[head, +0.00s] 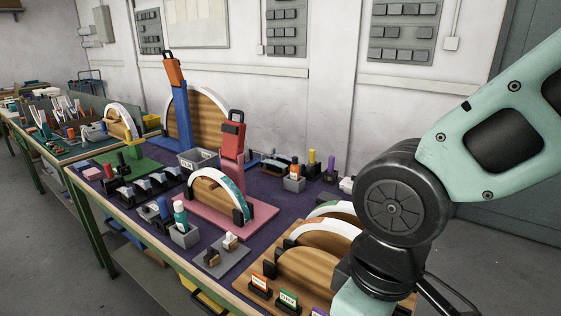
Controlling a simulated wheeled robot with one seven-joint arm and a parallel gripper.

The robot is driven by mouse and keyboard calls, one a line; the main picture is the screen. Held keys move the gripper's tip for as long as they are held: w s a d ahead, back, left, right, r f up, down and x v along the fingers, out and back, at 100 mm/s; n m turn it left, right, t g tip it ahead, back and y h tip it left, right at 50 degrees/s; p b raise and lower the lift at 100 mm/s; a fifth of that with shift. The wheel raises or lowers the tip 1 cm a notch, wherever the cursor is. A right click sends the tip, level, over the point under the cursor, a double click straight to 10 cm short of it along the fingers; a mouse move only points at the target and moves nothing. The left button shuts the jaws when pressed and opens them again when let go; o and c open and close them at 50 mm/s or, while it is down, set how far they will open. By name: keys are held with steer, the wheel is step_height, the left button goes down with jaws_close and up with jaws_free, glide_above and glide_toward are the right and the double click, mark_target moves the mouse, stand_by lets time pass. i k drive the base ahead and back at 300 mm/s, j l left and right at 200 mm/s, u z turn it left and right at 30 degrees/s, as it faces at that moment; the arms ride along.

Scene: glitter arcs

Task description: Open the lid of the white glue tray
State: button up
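I cannot clearly pick out a white glue tray with a lid. A small whitish item (347,185) sits at the far right of the purple bench top, partly hidden behind my arm; its lid, if any, is too small to make out. A grey labelled bin (199,159) stands in the middle of the bench behind the white-edged arch. My arm comes in from the right and bends down at the lower right, past the wooden arches. My gripper is below the frame, so its fingers do not show.
The bench top (225,258) is crowded. Tall blue (182,115) and red (232,142) posts rise behind. A wooden board (240,283) with arches and labelled blocks lies near my arm.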

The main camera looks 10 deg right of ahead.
mark_target(348, 181)
steer(key=z, duration=0.45)
steer(key=l+u, duration=0.1)
steer(key=l, duration=0.85)
steer(key=i+l+u, duration=0.1)
steer(key=l, duration=0.25)
steer(key=i+l+u, duration=0.1)
steer(key=l, duration=0.25)
steer(key=i+l+u, duration=0.1)
steer(key=i+l, duration=0.15)
steer(key=l, duration=0.15)
steer(key=i+l+u, duration=0.1)
steer(key=l, duration=0.25)
steer(key=i+l+u, duration=0.1)
steer(key=i, duration=0.3)
steer(key=i+l+u, duration=0.1)
steer(key=i, duration=0.3)
steer(key=i+l+u, duration=0.1)
steer(key=i+l, duration=0.15)
steer(key=i, duration=0.15)
